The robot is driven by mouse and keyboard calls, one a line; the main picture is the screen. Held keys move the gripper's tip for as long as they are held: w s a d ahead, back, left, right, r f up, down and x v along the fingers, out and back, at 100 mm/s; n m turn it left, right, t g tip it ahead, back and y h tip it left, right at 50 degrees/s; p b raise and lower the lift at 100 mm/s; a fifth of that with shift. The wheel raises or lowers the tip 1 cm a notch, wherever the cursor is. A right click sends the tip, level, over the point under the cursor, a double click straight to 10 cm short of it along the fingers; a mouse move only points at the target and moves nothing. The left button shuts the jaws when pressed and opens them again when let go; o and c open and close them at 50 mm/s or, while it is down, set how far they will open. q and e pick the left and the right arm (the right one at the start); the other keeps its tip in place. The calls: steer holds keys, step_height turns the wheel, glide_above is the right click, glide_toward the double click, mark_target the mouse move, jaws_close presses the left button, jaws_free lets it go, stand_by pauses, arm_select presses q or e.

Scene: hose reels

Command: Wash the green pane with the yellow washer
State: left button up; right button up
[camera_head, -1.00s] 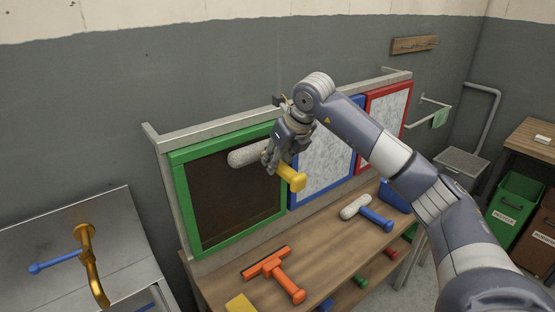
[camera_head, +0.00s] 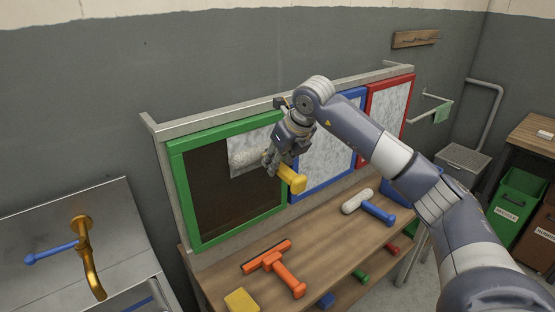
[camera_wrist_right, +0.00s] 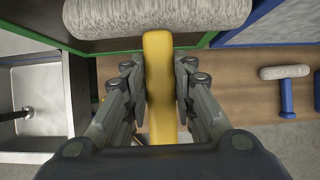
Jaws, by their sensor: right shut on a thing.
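The green pane (camera_head: 215,203) is a dark brown panel in a green frame, at the left of the rack. A whitish, streaked patch (camera_head: 266,137) covers its upper right part. My right gripper (camera_head: 275,163) is shut on the handle of the yellow washer (camera_head: 293,180). The washer's fuzzy grey roller (camera_head: 243,158) lies against the pane at the patch, hard to tell from it. In the right wrist view the yellow handle (camera_wrist_right: 160,85) stands between the fingers, with the roller (camera_wrist_right: 155,17) beyond at the green frame. My left gripper is not in view.
The blue-framed pane (camera_head: 322,160) and red-framed pane (camera_head: 387,107) stand to the right, both whitish. On the bench lie an orange squeegee (camera_head: 283,272), a blue-handled washer (camera_head: 370,208) and a yellow sponge (camera_head: 241,301). A sink with a brass tap (camera_head: 88,260) is at the left.

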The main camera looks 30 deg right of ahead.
step_height(320, 180, down, 24)
steer(key=b, duration=1.8)
stand_by(1.3)
steer(key=s+b, duration=0.3)
steer(key=s, duration=0.4)
steer(key=shift+d, duration=0.3)
